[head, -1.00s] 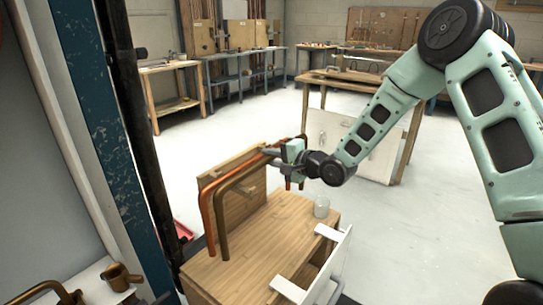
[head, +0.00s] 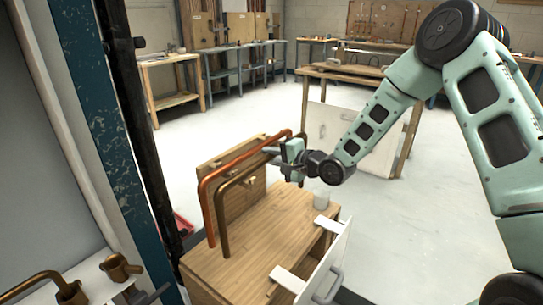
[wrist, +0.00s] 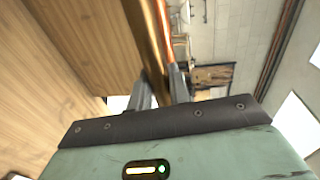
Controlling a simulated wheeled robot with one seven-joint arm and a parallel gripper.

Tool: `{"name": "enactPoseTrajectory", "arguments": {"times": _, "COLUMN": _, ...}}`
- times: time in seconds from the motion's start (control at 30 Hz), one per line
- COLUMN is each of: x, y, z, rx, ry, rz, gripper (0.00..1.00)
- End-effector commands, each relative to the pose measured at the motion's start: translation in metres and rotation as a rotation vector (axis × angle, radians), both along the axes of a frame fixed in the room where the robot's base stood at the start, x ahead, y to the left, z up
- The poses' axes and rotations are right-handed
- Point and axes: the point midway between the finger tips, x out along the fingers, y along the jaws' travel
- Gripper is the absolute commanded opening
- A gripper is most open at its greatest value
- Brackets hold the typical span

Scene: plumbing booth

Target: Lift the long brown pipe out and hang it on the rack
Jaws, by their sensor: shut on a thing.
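The long brown pipe (head: 222,215) is bent, with one leg hanging down at its left end over the wooden cabinet top. My gripper (head: 278,152) is shut on its upper run near the right end. In the wrist view the brown pipe (wrist: 151,45) runs away from between my fingers (wrist: 160,90). A similar orange copper pipe (head: 206,205) is just behind the brown one. An upright wooden board with pegs (head: 240,197), seemingly the rack, stands behind both pipes. My gripper hides the brown pipe's right end, and I cannot tell whether the pipe touches a peg.
A white front with a handle (head: 325,265) sticks out at the right. A blue post (head: 112,150) stands close on the left. Workbenches line the back.

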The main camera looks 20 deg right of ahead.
Motion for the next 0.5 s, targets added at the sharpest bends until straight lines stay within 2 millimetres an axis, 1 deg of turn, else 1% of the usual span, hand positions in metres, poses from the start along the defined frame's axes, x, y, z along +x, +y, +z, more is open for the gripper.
{"name": "enactPoseTrajectory", "arguments": {"times": 0.27, "x": 0.0002, "y": 0.0, "z": -0.0011, "rx": 0.0, "ry": -0.002, "rz": -0.001, "gripper": 0.0}}
{"name": "enactPoseTrajectory", "arguments": {"times": 0.3, "x": 0.0002, "y": 0.0, "z": -0.0011, "rx": 0.0, "ry": -0.002, "rz": -0.001, "gripper": 0.3}}
{"name": "enactPoseTrajectory", "arguments": {"times": 0.33, "x": 0.0001, "y": 0.0, "z": -0.0011, "rx": 0.0, "ry": -0.002, "rz": -0.001, "gripper": 0.39}}
{"name": "enactPoseTrajectory", "arguments": {"times": 0.37, "x": 0.0001, "y": 0.0, "z": -0.0012, "rx": 0.0, "ry": -0.002, "rz": 0.0, "gripper": 0.45}}
{"name": "enactPoseTrajectory", "arguments": {"times": 0.5, "x": 0.0, "y": 0.0, "z": -0.0015, "rx": 0.001, "ry": -0.001, "rz": 0.0, "gripper": 0.45}}
